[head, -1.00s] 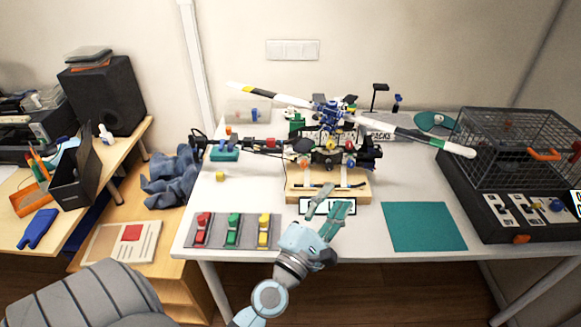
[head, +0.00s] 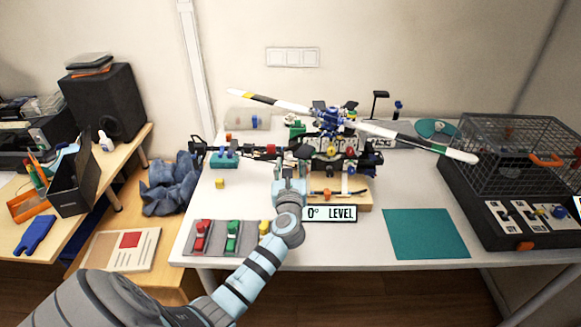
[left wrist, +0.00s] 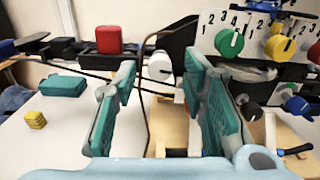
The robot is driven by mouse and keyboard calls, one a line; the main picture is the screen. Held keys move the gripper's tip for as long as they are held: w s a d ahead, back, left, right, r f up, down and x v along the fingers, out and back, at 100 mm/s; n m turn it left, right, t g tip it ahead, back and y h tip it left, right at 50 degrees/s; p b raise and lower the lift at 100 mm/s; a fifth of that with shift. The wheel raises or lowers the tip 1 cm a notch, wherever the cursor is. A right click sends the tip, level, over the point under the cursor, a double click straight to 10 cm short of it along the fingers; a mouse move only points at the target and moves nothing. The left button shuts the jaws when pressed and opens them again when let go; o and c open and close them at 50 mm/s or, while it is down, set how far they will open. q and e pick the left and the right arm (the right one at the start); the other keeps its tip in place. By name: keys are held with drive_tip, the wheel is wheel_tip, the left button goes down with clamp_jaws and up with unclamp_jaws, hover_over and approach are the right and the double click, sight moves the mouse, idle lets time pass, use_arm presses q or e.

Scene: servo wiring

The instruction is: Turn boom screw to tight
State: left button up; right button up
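A model helicopter (head: 335,158) on a wooden stand (head: 352,201) sits on the white table, its dark tail boom (head: 240,149) running left. In the left wrist view a white round knob (left wrist: 160,65) shows ahead between the fingertips, near the inner end of the boom (left wrist: 70,48); I cannot tell for sure that it is the boom screw. My left gripper (head: 292,166), also in the left wrist view (left wrist: 161,75), is open, with green fingers apart on both sides of the knob. No grip on it shows. My right gripper is not in view.
A "0° LEVEL" sign (head: 330,214) stands at the stand's front. Green (left wrist: 229,42) and yellow (left wrist: 280,47) dials with numbered plates are right of the fingers. A red block (left wrist: 108,40) sits on the boom. A teal block (left wrist: 63,86) and yellow cube (left wrist: 36,119) lie left.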

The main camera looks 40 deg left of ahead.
use_arm(q)
drive_tip(key=shift+c, duration=0.4)
clamp_jaws()
